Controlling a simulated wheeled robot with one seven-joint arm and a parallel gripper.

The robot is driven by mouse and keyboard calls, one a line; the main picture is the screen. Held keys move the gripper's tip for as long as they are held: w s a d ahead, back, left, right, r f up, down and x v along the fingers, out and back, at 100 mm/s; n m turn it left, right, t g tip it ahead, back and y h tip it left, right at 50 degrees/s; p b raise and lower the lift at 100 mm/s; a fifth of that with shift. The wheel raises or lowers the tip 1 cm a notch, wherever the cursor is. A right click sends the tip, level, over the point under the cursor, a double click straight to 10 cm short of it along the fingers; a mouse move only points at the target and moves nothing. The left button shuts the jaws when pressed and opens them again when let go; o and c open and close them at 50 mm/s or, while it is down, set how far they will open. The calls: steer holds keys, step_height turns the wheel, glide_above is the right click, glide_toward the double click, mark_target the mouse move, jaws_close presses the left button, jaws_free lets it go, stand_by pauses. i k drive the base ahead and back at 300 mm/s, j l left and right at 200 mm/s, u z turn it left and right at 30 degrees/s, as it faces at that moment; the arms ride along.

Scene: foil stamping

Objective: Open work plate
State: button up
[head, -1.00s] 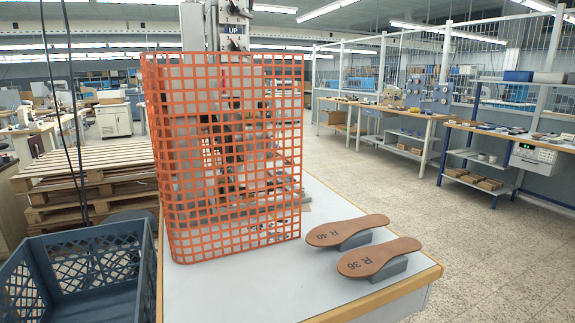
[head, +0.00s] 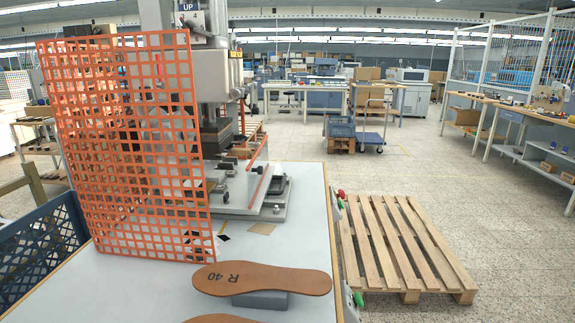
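The foil stamping machine (head: 212,75) stands on a white-topped table (head: 310,215), with an "UP" sign near its top. An orange mesh guard (head: 180,110) stands in front of it and hides part of it. A flat grey base plate (head: 275,212) shows at the machine's foot, to the right of the guard. I cannot tell which part is the work plate or whether it is open. My gripper is not in view.
A brown insole marked R 40 (head: 290,280) rests on a grey block at the table's front; a second (head: 220,319) is cut off below. A blue crate (head: 38,255) is at left. A wooden pallet (head: 400,240) lies right of the table, with open floor beyond.

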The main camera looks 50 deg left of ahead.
mark_target(241, 185)
steer(key=i+l+u, duration=0.1)
steer(key=u, duration=0.3)
steer(key=i+l+u, duration=0.1)
steer(key=u, duration=0.3)
steer(key=i+l+u, duration=0.1)
steer(key=u, duration=0.3)
steer(key=l+u, duration=0.25)
steer(key=u, duration=1.2)
steer(key=i+l, duration=0.15)
steer(key=l, duration=0.15)
steer(key=i+l+u, duration=0.1)
steer(key=l, duration=0.15)
steer(key=i+l+u, duration=0.1)
steer(key=l, duration=0.2)
